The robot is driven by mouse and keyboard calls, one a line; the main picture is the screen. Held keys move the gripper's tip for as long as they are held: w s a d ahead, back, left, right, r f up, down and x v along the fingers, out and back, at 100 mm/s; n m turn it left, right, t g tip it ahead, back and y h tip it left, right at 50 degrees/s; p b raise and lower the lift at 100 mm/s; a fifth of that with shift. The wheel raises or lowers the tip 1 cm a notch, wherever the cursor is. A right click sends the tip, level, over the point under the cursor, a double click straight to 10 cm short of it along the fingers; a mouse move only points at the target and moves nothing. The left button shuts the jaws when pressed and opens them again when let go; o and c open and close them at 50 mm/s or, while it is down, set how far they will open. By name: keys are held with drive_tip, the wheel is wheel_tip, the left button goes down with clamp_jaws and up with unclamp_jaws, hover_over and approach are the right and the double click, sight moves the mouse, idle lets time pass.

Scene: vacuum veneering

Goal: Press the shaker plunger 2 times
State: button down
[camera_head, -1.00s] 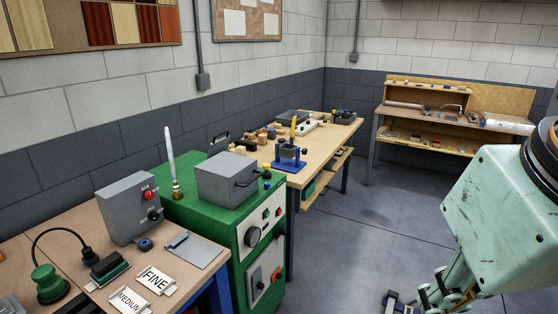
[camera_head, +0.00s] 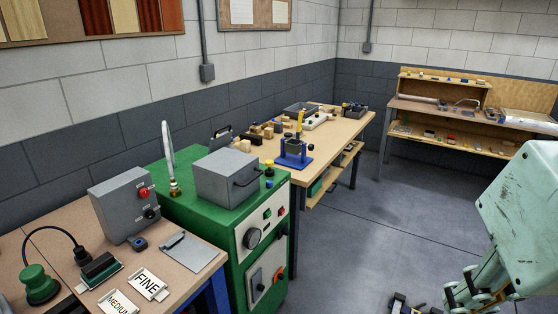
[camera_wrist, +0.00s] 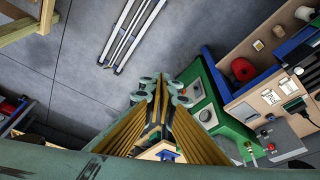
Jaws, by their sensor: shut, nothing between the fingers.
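No part is clearly recognisable as the shaker plunger. A blue stand (camera_head: 293,163) with a grey block and an upright yellow piece (camera_head: 300,122) is on the wooden bench. A small yellow-and-black knob (camera_head: 269,167) stands on the green cabinet (camera_head: 215,212), beside a grey box (camera_head: 226,177) with a handle. My gripper (camera_wrist: 161,92) shows in the wrist view, shut and empty, above the floor and apart from the benches. In the head view my arm is at the lower right, with the gripper partly cut off by the bottom edge.
The left bench (camera_head: 60,235) holds a grey control box (camera_head: 124,206), a green corded tool (camera_head: 38,284) and FINE and MEDIUM plates. The wooden bench (camera_head: 340,130) carries several small items. A shelved bench (camera_head: 440,112) stands behind. Floor (camera_head: 375,225) between is open.

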drive_tip(key=shift+w+r, duration=0.1)
drive_tip(key=w+a+r+m+y+p, duration=0.1)
drive_tip(key=w+a+r+m+p, duration=0.25)
drive_tip(key=w, duration=0.75)
drive_tip(key=w+a+r+y+p, duration=0.2)
drive_tip(key=w+a+r, duration=0.2)
drive_tip(key=w+a, duration=0.55)
drive_tip(key=w+a+r+m+y+p, duration=0.1)
drive_tip(key=w+a+r+m+p, duration=0.2)
drive_tip(key=w, duration=1)
drive_tip(key=w+a+f+m+t+y+p, duration=0.1)
drive_tip(key=w+a+m+p, duration=0.2)
drive_tip(key=w, duration=0.8)
drive_tip(key=w+a+m+y+p, duration=0.15)
drive_tip(key=w+a, duration=0.25)
drive_tip(key=w, duration=0.8)
drive_tip(key=w+a+f+m+t+p, duration=0.1)
drive_tip(key=w+a+f+m+p, duration=0.2)
drive_tip(key=w+f, duration=0.7)
drive_tip(key=w+a+f+m+p, duration=0.4)
drive_tip(key=w+f, duration=0.6)
drive_tip(key=w, duration=0.5)
drive_tip(key=shift+a+f+t+p, duration=0.2)
drive_tip(key=shift+a+t+p, duration=0.2)
drive_tip(key=shift+a+p, duration=0.3)
drive_tip(key=shift+f, duration=0.15)
